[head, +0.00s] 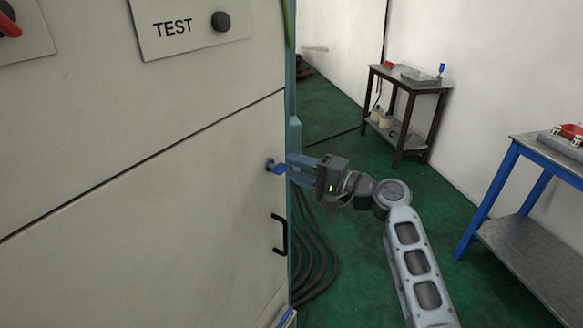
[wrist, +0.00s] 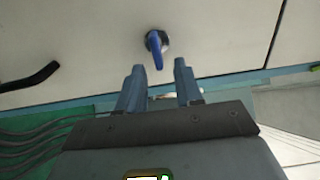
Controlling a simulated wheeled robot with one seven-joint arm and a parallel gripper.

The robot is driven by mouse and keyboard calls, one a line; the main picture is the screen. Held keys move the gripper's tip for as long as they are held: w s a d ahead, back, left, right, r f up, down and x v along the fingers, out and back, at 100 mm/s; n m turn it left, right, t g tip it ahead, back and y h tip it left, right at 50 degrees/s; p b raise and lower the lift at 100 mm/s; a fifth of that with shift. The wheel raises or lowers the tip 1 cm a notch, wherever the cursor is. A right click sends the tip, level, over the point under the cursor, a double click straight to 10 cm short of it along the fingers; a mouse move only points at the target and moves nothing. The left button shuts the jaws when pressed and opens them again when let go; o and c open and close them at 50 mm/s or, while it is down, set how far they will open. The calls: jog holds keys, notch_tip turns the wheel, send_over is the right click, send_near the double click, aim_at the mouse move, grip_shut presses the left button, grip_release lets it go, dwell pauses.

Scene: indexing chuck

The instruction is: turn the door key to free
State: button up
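The door key has a blue grip (wrist: 157,54) and sits in a dark round lock on the pale cabinet door. In the head view the blue key (head: 277,169) shows at the door's right edge, just left of my fingertips. My gripper (head: 293,167) reaches toward it from the right. In the wrist view my gripper (wrist: 157,68) is open, with its two blue-grey fingers apart. The key lies in line with the gap between the fingers, at or just beyond their tips. I cannot tell whether either finger touches it.
A black door handle (head: 281,235) sticks out below the key; it also shows in the wrist view (wrist: 30,77). Grey hoses (head: 314,255) hang beside the cabinet. A dark side table (head: 405,100) and a blue-legged bench (head: 520,200) stand to the right, with green floor between.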

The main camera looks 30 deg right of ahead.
jog(key=v, duration=0.6)
jog(key=shift+b, duration=0.3)
jog(key=s+a+f+n+g+h, duration=0.1)
jog(key=s+a+f+h, duration=0.25)
jog(key=s+f, duration=0.55)
jog(key=s+a+f+n+g+h, duration=0.1)
jog(key=s+a+f+g+h, duration=0.2)
jog(key=s+f, duration=0.65)
jog(key=s+a+r+n+t, duration=0.1)
jog(key=s+a+r+n, duration=0.1)
jog(key=s+r, duration=0.3)
jog(key=s+a+r+n+t+h, duration=0.1)
jog(key=s+r+n, duration=0.4)
jog(key=s, duration=0.6)
jog(key=s+a+r+n, duration=0.3)
jog(key=s+r, duration=0.2)
jog(key=s, duration=0.3)
jog(key=shift+s+a+r+n+t+h, duration=0.15)
jog(key=shift+s+r+n+t+h, duration=0.1)
jog(key=shift+n+t+h, duration=0.15)
jog(key=shift+w+f, duration=0.1)
